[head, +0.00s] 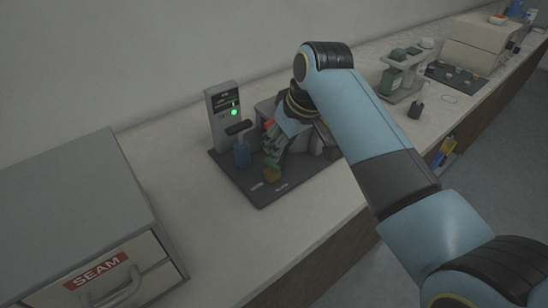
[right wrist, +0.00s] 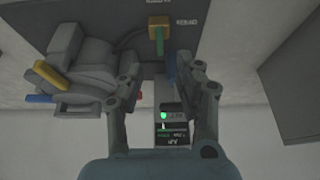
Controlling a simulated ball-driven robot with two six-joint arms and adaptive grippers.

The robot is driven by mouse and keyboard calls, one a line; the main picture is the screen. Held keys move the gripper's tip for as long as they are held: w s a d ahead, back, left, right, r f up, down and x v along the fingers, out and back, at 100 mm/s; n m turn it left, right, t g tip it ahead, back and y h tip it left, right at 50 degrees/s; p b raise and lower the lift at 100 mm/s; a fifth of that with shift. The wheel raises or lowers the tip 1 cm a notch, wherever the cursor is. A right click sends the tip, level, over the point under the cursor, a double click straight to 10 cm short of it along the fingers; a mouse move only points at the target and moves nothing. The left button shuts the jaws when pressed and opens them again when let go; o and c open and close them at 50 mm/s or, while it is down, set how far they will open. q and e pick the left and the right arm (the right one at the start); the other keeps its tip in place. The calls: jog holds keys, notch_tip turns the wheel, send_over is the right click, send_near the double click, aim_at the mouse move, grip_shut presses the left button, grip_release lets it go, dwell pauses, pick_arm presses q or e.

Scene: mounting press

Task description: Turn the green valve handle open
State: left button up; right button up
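The valve has a brass-yellow body (right wrist: 158,22) with a green handle (right wrist: 159,42) reaching from it toward my gripper in the right wrist view. In the head view the valve (head: 271,174) is a small yellow and green shape near the front edge of the press base. My right gripper (head: 272,146) hangs over the press base, just above and behind the valve. In the right wrist view its fingers (right wrist: 162,88) are spread apart with nothing gripped between them. The green handle lies beyond the fingertips, apart from them. My left gripper is in neither view.
A control panel (head: 222,118) with a lit green light stands at the back of the dark base plate (head: 262,198). A blue cylinder (head: 242,155) stands before it. The grey press body (right wrist: 90,62) is beside the gripper. A grey cabinet marked SEAM (head: 75,225) stands at left.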

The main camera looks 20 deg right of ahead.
aim_at(273, 163)
jog(key=x, duration=0.7)
jog(key=shift+w+f, duration=0.15)
jog(key=shift+f, duration=0.15)
grip_shut()
